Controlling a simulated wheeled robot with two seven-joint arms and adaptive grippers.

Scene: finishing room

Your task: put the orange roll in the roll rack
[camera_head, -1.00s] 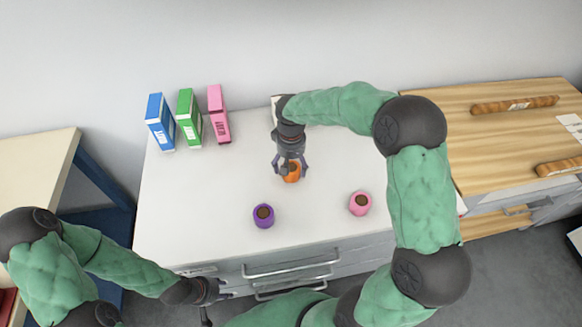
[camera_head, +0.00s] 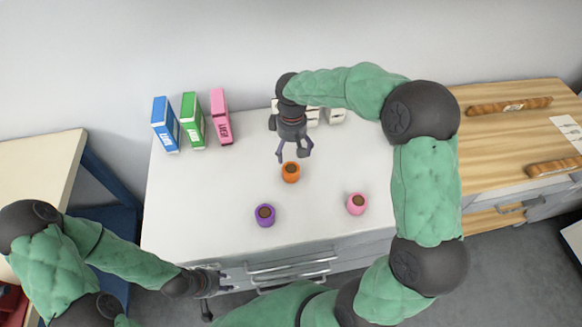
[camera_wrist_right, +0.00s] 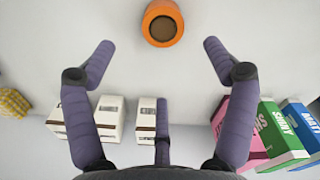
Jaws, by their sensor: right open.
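The orange roll (camera_head: 290,173) stands upright on the white worktop, with a dark top; it also shows at the top of the right wrist view (camera_wrist_right: 162,24). My right gripper (camera_head: 295,154) is open and empty. In the head view it is just behind the roll; in the right wrist view its spread fingers (camera_wrist_right: 158,46) point toward the roll, apart from it. My left gripper (camera_head: 218,284) is low at the worktop's front edge; its fingers are too small to read. I cannot pick out a roll rack in either view.
A purple roll (camera_head: 264,215) and a pink roll (camera_head: 357,204) stand nearer the front edge. Blue (camera_head: 165,124), green (camera_head: 192,120) and pink (camera_head: 221,117) boxes stand at the back left. White boxes (camera_wrist_right: 92,118) lie behind my right gripper. A wooden-topped surface (camera_head: 480,135) is at right.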

